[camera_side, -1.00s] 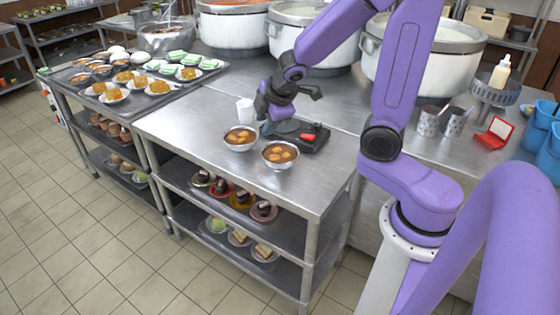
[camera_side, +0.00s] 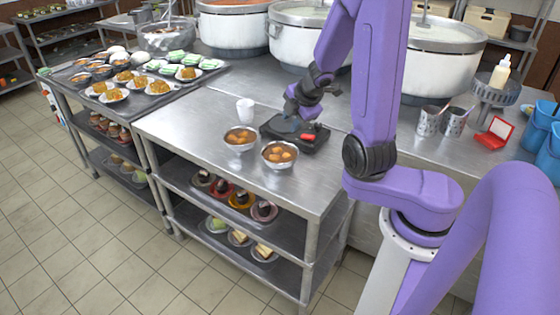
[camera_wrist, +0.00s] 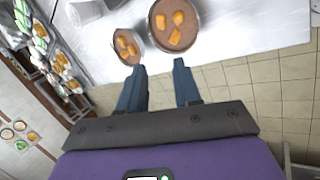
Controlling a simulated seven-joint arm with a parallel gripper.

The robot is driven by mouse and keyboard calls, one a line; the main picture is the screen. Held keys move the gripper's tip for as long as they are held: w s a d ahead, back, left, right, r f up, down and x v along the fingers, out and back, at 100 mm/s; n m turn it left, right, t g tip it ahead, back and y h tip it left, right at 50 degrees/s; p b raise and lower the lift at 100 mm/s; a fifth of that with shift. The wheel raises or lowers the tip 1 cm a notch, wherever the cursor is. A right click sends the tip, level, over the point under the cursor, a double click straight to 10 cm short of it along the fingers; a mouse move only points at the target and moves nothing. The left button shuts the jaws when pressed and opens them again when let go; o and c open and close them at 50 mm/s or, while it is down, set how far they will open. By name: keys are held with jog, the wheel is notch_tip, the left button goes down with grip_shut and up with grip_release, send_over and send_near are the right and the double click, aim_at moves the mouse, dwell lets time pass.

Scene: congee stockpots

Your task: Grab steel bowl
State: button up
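Two steel bowls of brown soup with orange pieces stand upright side by side near the table's front edge: the left bowl (camera_side: 240,149) and the right bowl (camera_side: 279,164). In the wrist view, the smaller-looking bowl (camera_wrist: 117,54) is beside the larger-looking bowl (camera_wrist: 153,39), both beyond my fingertips.
A white cup (camera_side: 245,111) stands behind the left bowl. Large stockpots (camera_side: 300,45) line the back. A tray of plated food (camera_side: 98,104) is at left. Steel tabletop (camera_side: 185,118) is bare left of the bowls.

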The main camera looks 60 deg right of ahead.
jog(key=s+f, duration=0.2)
jog(key=s, duration=0.3)
jog(key=y, duration=0.1)
send_near(291, 162)
jog(key=shift+n+g, duration=0.3)
jog(key=shift+d+x, duration=0.25)
jog(key=shift+x, duration=1.2)
jog(key=shift+d+x, duration=0.2)
jog(key=shift+x, duration=1.25)
jog(key=shift+w+x, duration=0.25)
jog(key=shift+x, duration=2.4)
jog(key=shift+a+r, duration=0.1)
jog(key=shift+a, duration=0.1)
grip_shut()
